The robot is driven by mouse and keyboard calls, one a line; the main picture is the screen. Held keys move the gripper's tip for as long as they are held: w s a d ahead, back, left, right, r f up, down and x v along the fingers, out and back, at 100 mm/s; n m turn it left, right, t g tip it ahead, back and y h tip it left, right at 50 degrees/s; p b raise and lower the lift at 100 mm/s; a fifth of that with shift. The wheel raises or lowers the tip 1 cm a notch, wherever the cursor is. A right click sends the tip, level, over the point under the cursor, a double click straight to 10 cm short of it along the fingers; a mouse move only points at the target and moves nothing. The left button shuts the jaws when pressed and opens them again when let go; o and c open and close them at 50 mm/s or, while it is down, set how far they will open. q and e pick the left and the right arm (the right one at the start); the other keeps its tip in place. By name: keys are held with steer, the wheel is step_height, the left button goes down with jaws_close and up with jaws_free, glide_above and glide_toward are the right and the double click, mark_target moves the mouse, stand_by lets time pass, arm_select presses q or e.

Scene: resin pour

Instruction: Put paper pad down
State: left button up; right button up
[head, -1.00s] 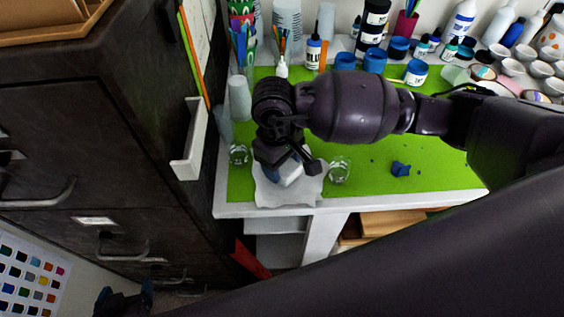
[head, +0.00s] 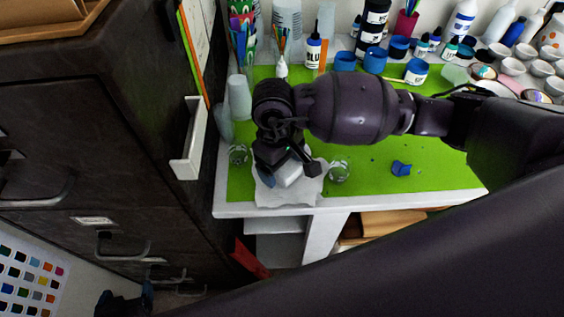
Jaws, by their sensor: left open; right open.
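My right gripper (head: 287,176) reaches down at the front left of the green work mat. It is open, with a bluish fingertip just left of a small white block, which looks like the paper pad (head: 289,174). The pad sits between the fingers, over a crumpled white sheet (head: 285,196) at the table's front edge. The gripper hides part of the pad, and I cannot tell whether a finger still touches it. My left gripper (head: 125,299) is open and empty low at the left, beside the dark cabinet.
Clear cups (head: 340,171) (head: 238,154) stand on either side of the sheet. A small blue piece (head: 401,169) lies on the green mat (head: 440,170). Bottles, blue jars (head: 375,60) and white cups crowd the back. The dark cabinet (head: 70,120) bounds the left. The mat's right front is mostly clear.

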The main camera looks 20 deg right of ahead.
step_height(320, 180, up, 12)
steer(key=w, duration=0.1)
steer(key=shift+a+b, duration=0.3)
steer(key=shift+a, duration=0.1)
steer(key=shift+w, duration=0.1)
stand_by(0.4)
